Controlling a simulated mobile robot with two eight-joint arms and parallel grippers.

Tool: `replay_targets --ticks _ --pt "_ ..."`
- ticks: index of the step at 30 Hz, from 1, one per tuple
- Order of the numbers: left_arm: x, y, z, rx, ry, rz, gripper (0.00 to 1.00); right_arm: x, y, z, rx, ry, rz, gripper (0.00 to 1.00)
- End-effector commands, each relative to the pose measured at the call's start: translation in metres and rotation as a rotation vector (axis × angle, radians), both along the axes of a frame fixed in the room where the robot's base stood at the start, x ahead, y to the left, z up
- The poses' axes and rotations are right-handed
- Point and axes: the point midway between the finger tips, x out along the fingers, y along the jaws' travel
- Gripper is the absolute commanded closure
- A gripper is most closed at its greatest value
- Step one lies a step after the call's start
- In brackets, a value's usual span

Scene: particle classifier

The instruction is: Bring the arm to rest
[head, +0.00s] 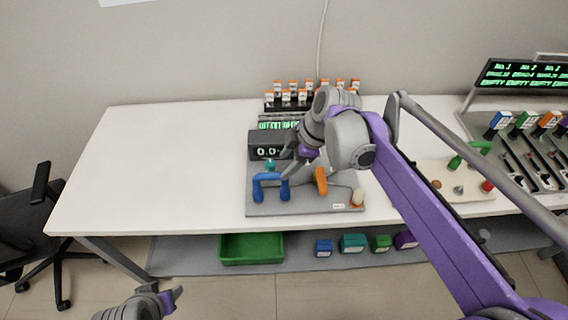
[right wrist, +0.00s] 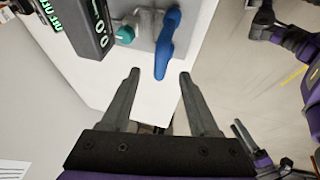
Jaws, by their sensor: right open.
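My right arm reaches over the table from the right. Its gripper (head: 291,168) hangs above the grey board (head: 310,207), in front of the black display box. In the right wrist view the two fingers of this gripper (right wrist: 159,76) are apart with nothing between them. A blue handle (right wrist: 167,45) on the board shows just beyond the fingertips. The same blue handle (head: 271,187) stands at the board's left in the head view. My left gripper (head: 160,300) shows only in part at the bottom left, away from the table; its jaws cannot be made out.
The black display box (head: 266,146) stands behind the board, with a rack of orange-capped bottles (head: 305,90) behind. An orange handle (head: 321,181) stands on the board. A green bin (head: 251,249) and coloured boxes sit on the lower shelf. The table's left half is clear.

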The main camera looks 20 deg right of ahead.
Motion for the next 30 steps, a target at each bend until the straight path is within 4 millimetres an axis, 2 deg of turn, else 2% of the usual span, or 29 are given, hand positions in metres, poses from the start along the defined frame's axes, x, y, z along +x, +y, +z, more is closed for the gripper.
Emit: replay_targets --ticks 12,16,20,23,27,30 --pt "0.000 0.000 0.000 0.000 0.000 0.000 0.50 0.000 0.000 -0.001 -0.001 0.001 -0.001 0.39" --pt "0.000 0.000 0.001 0.000 -0.001 0.000 0.50 -0.011 0.002 -0.003 -0.001 0.016 -0.064 0.39" --pt "0.001 0.000 0.005 0.000 -0.002 0.000 0.50 -0.044 0.004 -0.011 0.005 0.056 -0.268 0.39" --pt "0.002 0.000 0.008 0.000 -0.004 0.000 0.50 -0.077 0.004 -0.024 0.021 0.082 -0.490 0.39" --pt "0.003 0.000 0.013 0.000 -0.007 0.000 0.50 -0.122 0.001 -0.046 0.069 0.091 -0.807 0.39" --pt "0.004 0.000 0.015 0.000 -0.008 0.000 0.50 -0.147 -0.002 -0.061 0.116 0.083 -0.999 0.39"
